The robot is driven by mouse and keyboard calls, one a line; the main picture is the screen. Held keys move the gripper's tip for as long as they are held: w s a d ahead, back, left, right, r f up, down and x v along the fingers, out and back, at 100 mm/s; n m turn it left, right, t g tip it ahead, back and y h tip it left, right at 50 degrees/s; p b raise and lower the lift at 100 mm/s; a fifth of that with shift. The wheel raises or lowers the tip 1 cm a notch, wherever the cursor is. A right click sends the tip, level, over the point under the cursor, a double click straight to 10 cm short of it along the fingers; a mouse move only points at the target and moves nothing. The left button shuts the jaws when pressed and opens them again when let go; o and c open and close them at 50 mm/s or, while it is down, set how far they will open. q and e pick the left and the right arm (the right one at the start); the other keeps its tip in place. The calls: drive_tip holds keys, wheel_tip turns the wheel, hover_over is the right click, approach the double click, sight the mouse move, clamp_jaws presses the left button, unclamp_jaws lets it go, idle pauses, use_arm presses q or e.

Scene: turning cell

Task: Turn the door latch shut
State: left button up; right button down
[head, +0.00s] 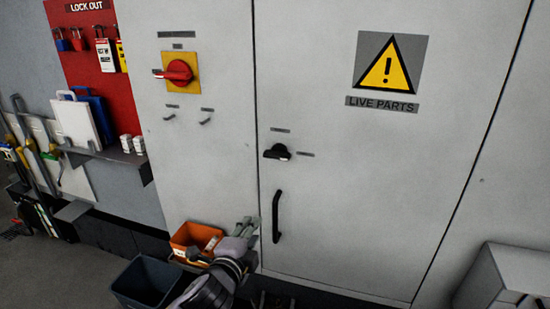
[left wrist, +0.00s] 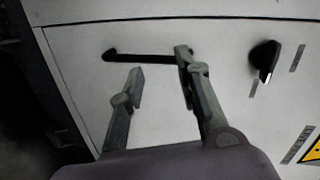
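The black door latch (head: 278,152) sits on the grey cabinet door, with its grip lying roughly level toward the small label (head: 306,154) on its right. Another label (head: 280,130) is above it. The latch also shows in the left wrist view (left wrist: 265,60), right of the fingers. My left gripper (head: 247,226) is below and left of the latch, beside the black door handle (head: 277,216). In the left wrist view its fingers (left wrist: 158,65) are apart with nothing held between them. One fingertip overlaps the handle's end; I cannot tell whether they touch. My right gripper is not visible.
A red rotary switch (head: 178,72) on a yellow plate is on the panel left of the door. An orange bin (head: 181,240) and a dark bin (head: 137,288) are near my left arm. A warning sign (head: 388,63) is on the door. The door face around the latch is clear.

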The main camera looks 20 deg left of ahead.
use_arm(q)
drive_tip(key=s+d+r+m+t+h, duration=0.1)
drive_tip(key=s+r+t, duration=0.15)
drive_tip(key=r, duration=0.45)
drive_tip(key=s+d+r+m+t, duration=0.1)
drive_tip(key=s+r, duration=0.2)
drive_tip(key=r, duration=0.4)
drive_tip(key=p, duration=0.4)
approach(275, 158)
drive_tip(key=shift+g, duration=0.25)
drive_tip(key=w, duration=0.9)
drive_tip(key=shift+w+d+r, duration=0.25)
drive_tip(key=shift+w, duration=0.15)
drive_tip(key=shift+c, duration=0.3)
clamp_jaws()
